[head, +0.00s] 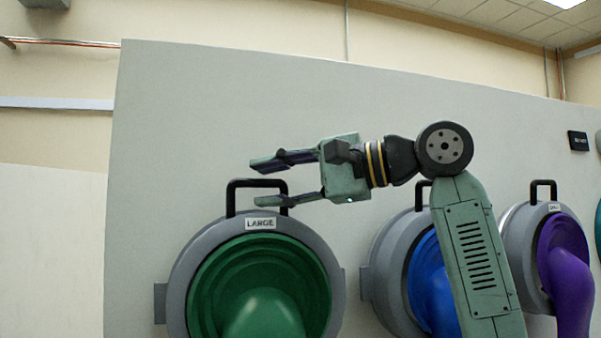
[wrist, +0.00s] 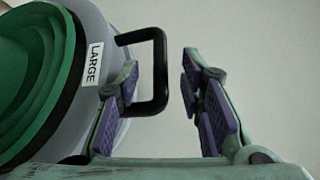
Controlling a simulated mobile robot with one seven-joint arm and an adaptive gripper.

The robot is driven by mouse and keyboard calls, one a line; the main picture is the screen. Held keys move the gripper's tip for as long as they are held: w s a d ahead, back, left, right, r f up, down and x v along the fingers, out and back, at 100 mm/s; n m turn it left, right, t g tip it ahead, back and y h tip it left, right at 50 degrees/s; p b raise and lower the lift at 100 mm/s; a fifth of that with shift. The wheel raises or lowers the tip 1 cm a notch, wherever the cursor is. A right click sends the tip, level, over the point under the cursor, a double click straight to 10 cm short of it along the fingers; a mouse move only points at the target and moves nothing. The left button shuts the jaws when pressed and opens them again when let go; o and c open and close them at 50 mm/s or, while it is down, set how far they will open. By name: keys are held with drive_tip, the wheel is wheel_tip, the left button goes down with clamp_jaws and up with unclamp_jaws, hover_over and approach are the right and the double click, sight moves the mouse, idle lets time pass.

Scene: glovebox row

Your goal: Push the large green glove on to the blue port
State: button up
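The large green glove (head: 262,285) sits in a round grey ring (head: 182,272) labelled LARGE, low in the head view. A black handle (head: 232,197) stands on top of the ring. My gripper (head: 266,182) is open at this handle. In the wrist view, the handle (wrist: 160,70) shows between my gripper's two fingers (wrist: 158,72), with a gap to the right finger; contact with the left finger cannot be told. The green glove (wrist: 35,75) is at the left there. The blue port (head: 425,275), right of the green one, is partly hidden by my arm.
A purple glove (head: 566,265) hangs in a ring farther right, with its own black handle (head: 543,184). The grey panel (head: 220,105) stands behind the ports. Its area above the rings is clear except for a small dark plate (head: 578,141).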

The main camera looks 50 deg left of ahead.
drive_tip(key=shift+s+a+f, duration=0.1)
drive_tip(key=shift+s+a, duration=0.15)
drive_tip(key=shift+a, duration=0.3)
drive_tip(key=shift+c, duration=0.5)
clamp_jaws()
idle(0.5)
idle(0.5)
idle(0.4)
